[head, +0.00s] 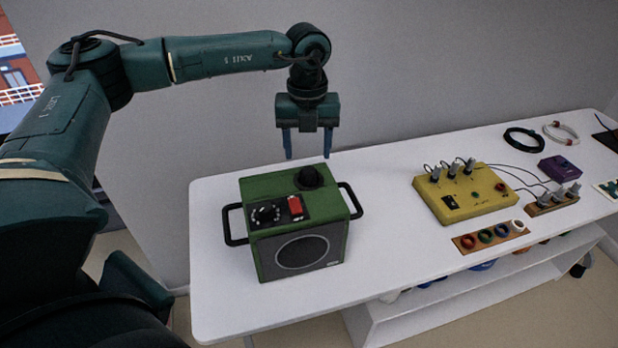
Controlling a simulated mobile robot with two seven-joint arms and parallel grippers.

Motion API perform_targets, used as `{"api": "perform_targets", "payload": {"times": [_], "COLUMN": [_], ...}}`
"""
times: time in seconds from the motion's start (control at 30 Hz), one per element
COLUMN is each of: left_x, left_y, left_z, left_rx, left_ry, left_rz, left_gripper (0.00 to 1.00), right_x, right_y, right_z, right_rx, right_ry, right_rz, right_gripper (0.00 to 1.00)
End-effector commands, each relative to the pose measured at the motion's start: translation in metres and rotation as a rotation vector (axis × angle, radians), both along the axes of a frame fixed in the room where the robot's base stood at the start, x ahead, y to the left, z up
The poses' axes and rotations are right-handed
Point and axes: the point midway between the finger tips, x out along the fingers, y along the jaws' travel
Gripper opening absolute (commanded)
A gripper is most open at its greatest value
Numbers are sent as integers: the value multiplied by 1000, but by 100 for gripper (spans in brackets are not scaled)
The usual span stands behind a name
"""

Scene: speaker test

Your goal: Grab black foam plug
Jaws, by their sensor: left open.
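The black foam plug (309,177) sits on the top face of a green speaker box (254,258), toward its back right corner. The box also carries a black dial, a red switch and a black handle on each side. My left gripper (307,155) hangs above and just behind the plug, pointing down. Its two blue fingers are apart with nothing between them. It looks clear of the plug, though the exact height gap is hard to judge. My right gripper does not show.
The box stands on a white table (385,262) against a grey wall. To the right are a yellow control box (464,196) with cables, a wooden strip (490,238) with coloured rings, a purple box (559,169) and coiled cables. The table between the boxes is clear.

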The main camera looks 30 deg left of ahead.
Motion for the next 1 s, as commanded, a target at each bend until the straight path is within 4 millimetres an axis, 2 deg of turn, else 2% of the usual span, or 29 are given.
{"api": "perform_targets", "payload": {"times": [0.17, 0.4, 0.7, 1.0], "left_x": [1, 3, 3, 3], "left_y": [0, 0, 0, 0], "left_z": [-14, -48, -55, -54], "left_rx": [1, 0, -1, -1], "left_ry": [3, 1, -1, -1], "left_rz": [-1, -1, -1, -1], "left_gripper": [57, 57, 57, 33], "right_x": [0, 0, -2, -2], "right_y": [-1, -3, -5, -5], "right_z": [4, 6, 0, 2], "right_rx": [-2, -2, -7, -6], "right_ry": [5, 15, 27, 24], "right_rz": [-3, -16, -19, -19], "right_gripper": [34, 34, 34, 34]}}
